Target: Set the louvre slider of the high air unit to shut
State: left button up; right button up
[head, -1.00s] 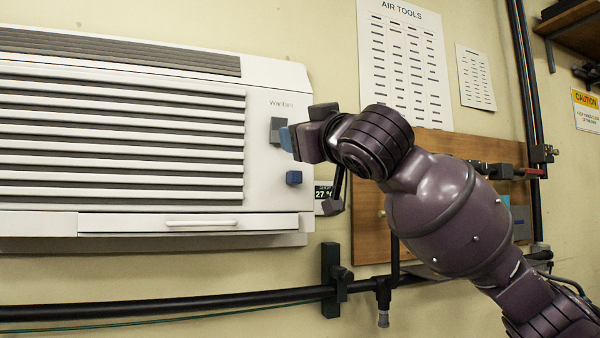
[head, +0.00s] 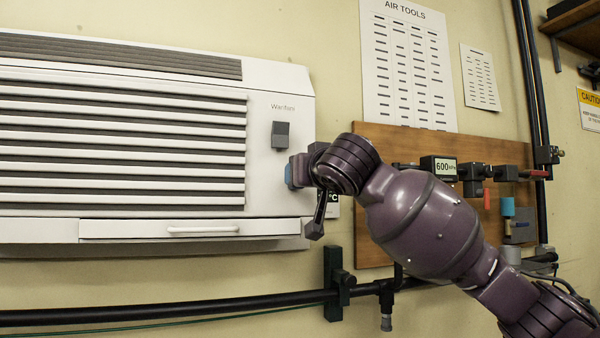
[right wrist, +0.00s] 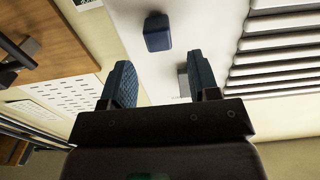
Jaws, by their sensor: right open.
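The white air unit (head: 262,200) is on the wall at the left of the head view, with rows of slats. A grey block (head: 280,135) stands out on its right end panel. A dark blue block (right wrist: 157,32) on the same panel shows in the right wrist view, and my gripper hides it in the head view. I cannot tell for certain which block is the louvre slider. My right gripper (head: 296,171) is open in front of the panel, below the grey block. In the wrist view the blue block is beyond the open fingers (right wrist: 160,82), apart from them. My left gripper is not in view.
A wooden board (head: 380,150) with a gauge (head: 438,166) and fittings is right of the unit. A black pipe (head: 200,308) runs along the wall below. A small display is partly hidden behind my right gripper. The wall above the unit is clear.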

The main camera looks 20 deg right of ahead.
jog(key=shift+w+p, duration=0.35)
jog(key=shift+w, duration=1.55)
grip_shut()
